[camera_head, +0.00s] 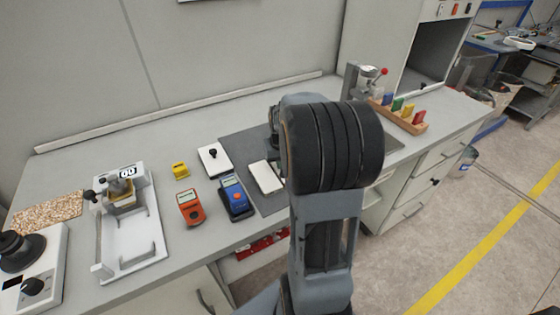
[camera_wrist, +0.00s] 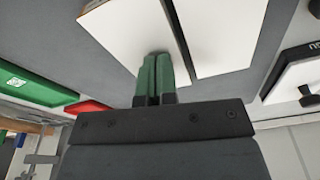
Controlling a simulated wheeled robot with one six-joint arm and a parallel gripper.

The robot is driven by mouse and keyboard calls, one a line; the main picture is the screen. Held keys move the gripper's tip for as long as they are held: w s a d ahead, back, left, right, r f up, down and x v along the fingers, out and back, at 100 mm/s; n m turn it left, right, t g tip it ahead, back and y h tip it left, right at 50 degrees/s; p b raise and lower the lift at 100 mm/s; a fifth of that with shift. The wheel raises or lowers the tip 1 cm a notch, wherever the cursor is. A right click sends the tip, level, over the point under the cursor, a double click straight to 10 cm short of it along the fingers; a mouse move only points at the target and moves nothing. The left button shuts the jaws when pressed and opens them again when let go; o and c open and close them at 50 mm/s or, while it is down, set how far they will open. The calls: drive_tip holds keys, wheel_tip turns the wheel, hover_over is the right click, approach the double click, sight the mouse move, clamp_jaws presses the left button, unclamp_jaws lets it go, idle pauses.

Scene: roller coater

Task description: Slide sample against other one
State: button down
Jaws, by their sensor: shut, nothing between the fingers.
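Two flat white samples lie side by side on the dark grey mat. In the wrist view, the left sample (camera_wrist: 125,32) and the right sample (camera_wrist: 220,35) are separated by a narrow dark gap. My gripper (camera_wrist: 155,62) has green fingers shut together, with nothing between them. Its tips overlap the lower edge of the left sample, close to the gap; I cannot tell whether they touch it. In the head view, one white sample (camera_head: 266,177) shows on the mat (camera_head: 240,148). My arm hides the other sample and my gripper there.
A white plate with a black knob (camera_head: 214,160) lies left of the mat. A blue meter (camera_head: 235,197), an orange meter (camera_head: 191,207) and a yellow block (camera_head: 180,170) stand nearby. A wooden rack (camera_head: 408,122) of coloured pieces is at the right.

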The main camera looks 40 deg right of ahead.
drive_tip(key=shift+r, duration=0.2)
drive_tip(key=s+a, duration=0.1)
drive_tip(key=s, duration=0.2)
drive_tip(key=s+a+b, duration=0.1)
drive_tip(key=s+a, duration=0.1)
drive_tip(key=s, duration=0.2)
drive_tip(key=s+a, duration=0.1)
drive_tip(key=s, duration=0.2)
drive_tip(key=shift+s+a+r+b, duration=0.2)
drive_tip(key=shift+s+b, duration=0.1)
drive_tip(key=shift+b, duration=0.1)
drive_tip(key=shift+s+a+f, duration=0.1)
drive_tip(key=shift+s+f, duration=0.05)
drive_tip(key=shift+s, duration=0.05)
drive_tip(key=a+r+n+t+p, duration=0.2)
drive_tip(key=a+r, duration=0.5)
drive_tip(key=a, duration=0.8)
drive_tip(key=n+p, duration=0.1)
drive_tip(key=n, duration=0.1)
drive_tip(key=shift+r+n+y, duration=0.2)
drive_tip(key=shift+n+y, duration=0.1)
drive_tip(key=shift+n, duration=0.1)
drive_tip(key=shift+s+a, duration=0.1)
drive_tip(key=shift+a, duration=0.05)
